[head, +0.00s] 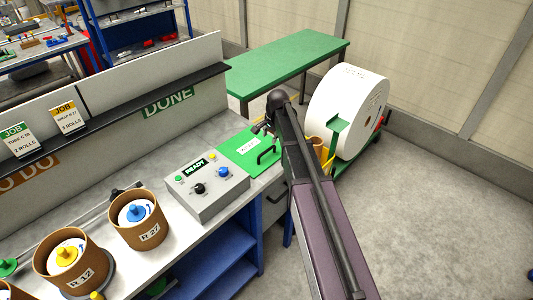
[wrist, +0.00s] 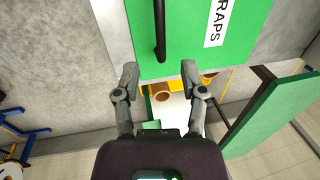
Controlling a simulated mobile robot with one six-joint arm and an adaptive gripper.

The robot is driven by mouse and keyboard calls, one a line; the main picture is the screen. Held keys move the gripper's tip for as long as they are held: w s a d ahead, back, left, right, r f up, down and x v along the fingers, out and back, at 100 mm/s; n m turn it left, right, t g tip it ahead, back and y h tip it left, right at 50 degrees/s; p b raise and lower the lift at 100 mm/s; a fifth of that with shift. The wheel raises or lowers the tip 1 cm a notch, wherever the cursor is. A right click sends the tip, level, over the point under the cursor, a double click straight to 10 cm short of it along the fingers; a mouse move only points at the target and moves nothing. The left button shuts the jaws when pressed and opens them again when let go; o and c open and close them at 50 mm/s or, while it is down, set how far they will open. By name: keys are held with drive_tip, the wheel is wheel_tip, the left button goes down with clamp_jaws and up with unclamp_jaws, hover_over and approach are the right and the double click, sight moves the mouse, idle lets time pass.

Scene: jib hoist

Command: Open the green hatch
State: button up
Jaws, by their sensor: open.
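The green hatch (head: 238,143) lies flat and shut in the right end of the workbench top. It has a black bar handle (head: 267,154) and a white label. In the wrist view the green hatch (wrist: 195,55) fills the upper middle, with its black handle (wrist: 160,30) upright in the picture and the label, reading "RAPS", to its right. My gripper (wrist: 160,75) is open and empty; its two fingers are spread to either side of the handle's line, below its near end. In the head view my gripper (head: 262,128) is over the hatch, partly hidden by my arm.
A grey control box (head: 207,184) with knobs and a "READY" display stands left of the hatch. Brown tubes (head: 139,219) holding rolls are further left. A large white roll (head: 347,112) on a green stand and a green table (head: 288,62) are beyond the bench. Open floor lies right.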

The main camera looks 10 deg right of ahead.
sight(267, 151)
drive_tip(key=shift+w+a+f+b, duration=0.15)
drive_tip(key=shift+w+f+b, duration=0.05)
drive_tip(key=shift+f+b, duration=1.05)
drive_tip(key=shift+w+a+f+b, duration=0.15)
drive_tip(key=shift+w+f+b, duration=0.1)
drive_tip(key=shift+f+b, duration=1)
drive_tip(key=shift+w+a+f+b, duration=0.15)
drive_tip(key=shift+w+f+b, duration=0.05)
drive_tip(key=shift+f+b, duration=1.05)
drive_tip(key=shift+f, duration=0.15)
clamp_jaws()
